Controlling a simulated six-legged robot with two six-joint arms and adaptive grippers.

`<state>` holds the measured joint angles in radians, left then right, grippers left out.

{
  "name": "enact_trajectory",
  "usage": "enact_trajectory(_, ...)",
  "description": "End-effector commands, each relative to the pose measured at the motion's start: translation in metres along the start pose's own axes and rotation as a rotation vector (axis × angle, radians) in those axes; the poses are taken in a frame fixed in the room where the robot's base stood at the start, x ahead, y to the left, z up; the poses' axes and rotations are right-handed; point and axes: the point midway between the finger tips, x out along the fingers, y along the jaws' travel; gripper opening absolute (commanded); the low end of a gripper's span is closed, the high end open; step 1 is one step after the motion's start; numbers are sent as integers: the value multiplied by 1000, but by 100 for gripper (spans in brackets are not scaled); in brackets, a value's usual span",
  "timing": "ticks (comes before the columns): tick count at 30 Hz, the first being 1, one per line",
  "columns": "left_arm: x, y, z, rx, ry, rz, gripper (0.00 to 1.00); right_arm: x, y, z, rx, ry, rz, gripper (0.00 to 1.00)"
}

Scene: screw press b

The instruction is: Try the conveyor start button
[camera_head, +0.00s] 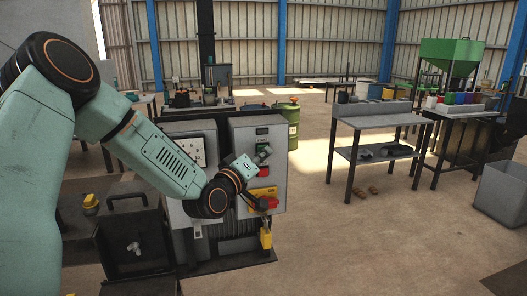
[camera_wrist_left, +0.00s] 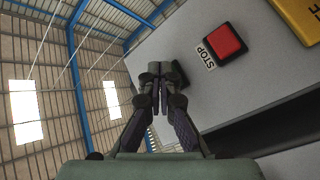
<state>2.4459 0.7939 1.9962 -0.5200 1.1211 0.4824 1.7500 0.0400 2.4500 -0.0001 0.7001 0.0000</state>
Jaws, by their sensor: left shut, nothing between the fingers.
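The grey control box (camera_head: 240,130) stands in front of me. A small green-and-dark element (camera_head: 262,131) shows near its top. The red stop button (camera_head: 262,171) is below that; in the left wrist view it is a red square (camera_wrist_left: 226,40) beside a STOP label (camera_wrist_left: 207,54). My left gripper (camera_head: 264,150) is shut and empty, in front of the panel between the green element and the red button. In the left wrist view its fingertips (camera_wrist_left: 154,70) overlap a dark block (camera_wrist_left: 180,74) on the panel. The start button's face is hidden; contact cannot be told.
A yellow plate with a red part (camera_head: 264,196) and a yellow padlock (camera_head: 266,238) are lower on the box. A green barrel (camera_head: 291,125) stands behind it. A grey workbench (camera_head: 370,122) is to the right, with open floor between.

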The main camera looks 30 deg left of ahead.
Motion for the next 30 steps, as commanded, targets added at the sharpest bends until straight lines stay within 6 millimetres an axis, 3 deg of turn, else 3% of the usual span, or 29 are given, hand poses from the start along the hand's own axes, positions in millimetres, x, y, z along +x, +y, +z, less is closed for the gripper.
enact_trajectory(22,3,-2,-3,0,1,0,0,1,0,0,0,0,0,40)
enact_trajectory(30,-4,3,3,-1,0,0,0,-1,0,0,0,0,0,40)
